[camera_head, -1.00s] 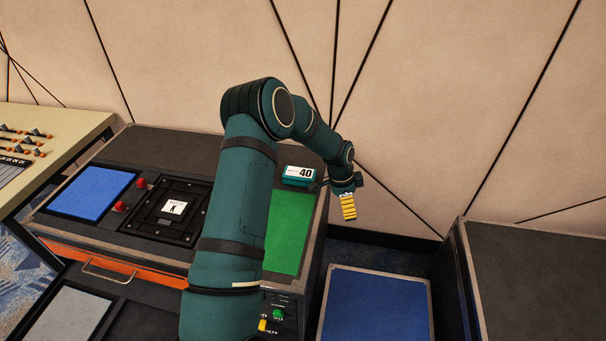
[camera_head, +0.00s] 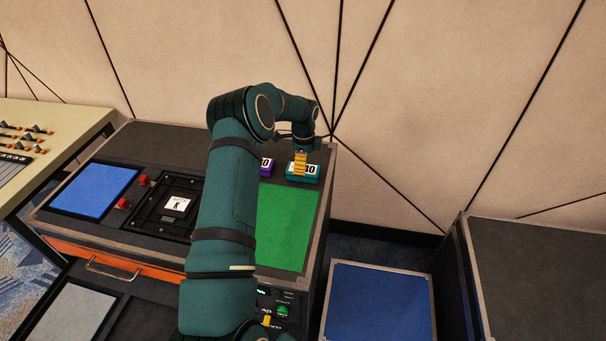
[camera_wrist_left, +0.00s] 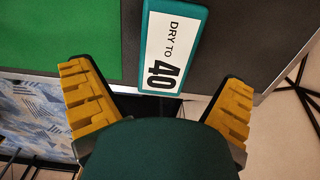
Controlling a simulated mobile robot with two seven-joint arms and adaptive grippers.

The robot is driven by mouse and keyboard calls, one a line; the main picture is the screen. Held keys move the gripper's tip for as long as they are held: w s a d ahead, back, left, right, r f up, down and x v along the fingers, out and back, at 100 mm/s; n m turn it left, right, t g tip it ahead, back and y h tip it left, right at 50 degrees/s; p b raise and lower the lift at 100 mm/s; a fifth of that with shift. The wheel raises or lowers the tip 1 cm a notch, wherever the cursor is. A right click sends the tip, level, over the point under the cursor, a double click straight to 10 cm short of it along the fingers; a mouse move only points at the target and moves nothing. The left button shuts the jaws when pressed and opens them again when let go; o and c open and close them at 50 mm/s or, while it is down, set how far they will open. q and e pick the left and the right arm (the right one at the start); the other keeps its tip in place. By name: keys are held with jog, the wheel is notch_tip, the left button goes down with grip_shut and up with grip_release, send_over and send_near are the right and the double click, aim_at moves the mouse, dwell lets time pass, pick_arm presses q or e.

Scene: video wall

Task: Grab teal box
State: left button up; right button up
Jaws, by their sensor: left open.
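The teal box (camera_head: 312,171) sits on the dark console top, behind the green panel and near the console's right edge. Its white label reads "DRY TO 40" in the left wrist view (camera_wrist_left: 170,45). My left gripper (camera_head: 300,165) is in front of part of the box in the head view. In the left wrist view the yellow-padded fingers (camera_wrist_left: 160,108) are spread wide and empty, with the box's label ahead between them. The fingers do not visibly touch the box. My right gripper is not in view.
A purple box (camera_head: 266,167) stands left of the teal box, partly hidden by my arm. The green panel (camera_head: 288,225), a blue panel (camera_head: 94,191) and a black square frame (camera_head: 150,213) lie on the console. A blue-topped case (camera_head: 378,300) stands lower right.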

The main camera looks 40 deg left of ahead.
pick_arm(q)
jog(key=f, duration=0.3)
jog(key=f+b, duration=0.1)
jog(key=f, duration=0.1)
jog(key=shift+w+a+f, duration=0.25)
jog(key=shift+a+f, duration=0.05)
jog(key=shift+r, duration=0.1)
jog(key=c, duration=1.4)
